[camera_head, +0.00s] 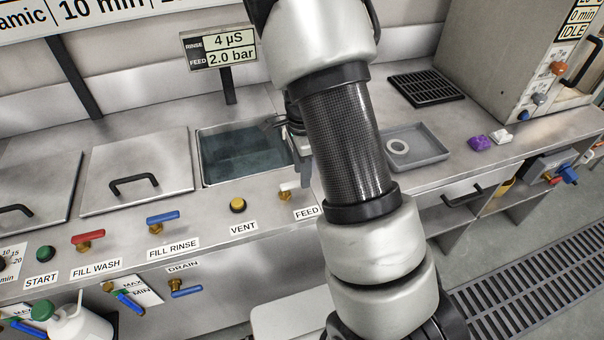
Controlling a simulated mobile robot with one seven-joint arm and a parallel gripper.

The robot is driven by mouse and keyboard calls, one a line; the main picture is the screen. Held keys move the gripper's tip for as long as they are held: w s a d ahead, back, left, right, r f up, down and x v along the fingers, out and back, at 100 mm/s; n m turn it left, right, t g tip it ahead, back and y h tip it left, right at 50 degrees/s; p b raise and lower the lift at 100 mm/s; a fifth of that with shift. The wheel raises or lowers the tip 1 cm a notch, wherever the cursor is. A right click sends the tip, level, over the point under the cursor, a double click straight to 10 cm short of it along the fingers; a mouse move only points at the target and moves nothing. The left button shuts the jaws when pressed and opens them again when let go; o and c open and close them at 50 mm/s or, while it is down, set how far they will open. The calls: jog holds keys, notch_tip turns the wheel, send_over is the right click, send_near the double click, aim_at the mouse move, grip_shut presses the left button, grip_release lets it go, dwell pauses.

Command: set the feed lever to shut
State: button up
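The feed lever (289,186) is a small pale handle on a brass stem, on the bench front just above the FEED label (306,213). Its right end runs behind my arm, so its full length and setting are unclear. The display (220,50) reads RINSE 4 µS and FEED 2.0 bar.
A yellow VENT button (238,205), blue fill rinse lever (163,217) and red fill wash lever (89,237) line the front to the left. An open water-filled basin (240,155) lies behind. A grey tray (416,149) with a ring stands right of my arm.

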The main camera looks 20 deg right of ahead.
notch_tip(320, 180, up, 16)
jog(key=p, duration=0.2)
jog(key=shift+f, duration=0.2)
jog(key=s+a+r+n+t+p, duration=0.2)
jog(key=s+r+n+p, duration=0.1)
jog(key=s+r+n, duration=0.6)
jog(key=s+a+r+n+t+p, duration=0.3)
jog(key=s+r+n+p, duration=0.1)
jog(key=s+r+n, duration=0.5)
notch_tip(320, 180, up, 3)
jog(key=s, duration=0.2)
jog(key=shift+s+r+t+p, duration=0.15)
jog(key=shift+s+t+p, duration=0.15)
